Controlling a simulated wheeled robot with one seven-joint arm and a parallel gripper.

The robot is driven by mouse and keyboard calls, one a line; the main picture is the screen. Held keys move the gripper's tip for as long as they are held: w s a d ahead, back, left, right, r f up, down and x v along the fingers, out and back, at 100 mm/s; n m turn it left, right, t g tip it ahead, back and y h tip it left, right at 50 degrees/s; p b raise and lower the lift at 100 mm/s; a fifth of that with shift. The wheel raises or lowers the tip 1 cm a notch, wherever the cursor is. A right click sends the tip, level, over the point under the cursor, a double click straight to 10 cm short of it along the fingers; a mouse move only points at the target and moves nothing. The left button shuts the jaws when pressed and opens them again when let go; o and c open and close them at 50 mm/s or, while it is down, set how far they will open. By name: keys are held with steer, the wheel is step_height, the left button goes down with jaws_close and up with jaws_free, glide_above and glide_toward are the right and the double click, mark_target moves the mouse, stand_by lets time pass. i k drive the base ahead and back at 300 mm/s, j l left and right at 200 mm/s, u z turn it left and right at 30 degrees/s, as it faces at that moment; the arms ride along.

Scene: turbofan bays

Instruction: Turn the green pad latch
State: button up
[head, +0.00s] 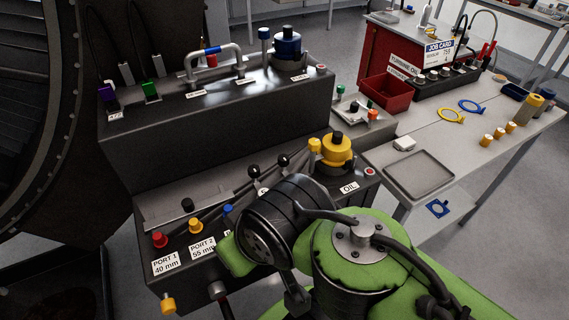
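A green block-like part (150,91), which looks like the green pad latch, sits on the upper dark ledge at the left, with a dark cable rising behind it. A similar purple part (107,95) stands just left of it. My arm, with green covers and dark joints, fills the lower middle and stays well short of the green part. My gripper's fingers do not show, so I cannot see whether they hold anything.
The lower ledge has red (159,240) and yellow (195,226) port caps, black-knobbed levers and a yellow oil cap (337,152). A pipe handle (213,60) and blue cap (287,45) stand on the upper ledge. A grey workbench (465,150) is at right.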

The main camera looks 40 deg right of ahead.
mark_target(340, 90)
steer(key=k+z, duration=0.15)
steer(key=z, duration=0.2)
steer(key=k+l+z, duration=0.15)
steer(key=z, duration=0.25)
steer(key=k+l+z, duration=0.1)
steer(key=z, duration=0.25)
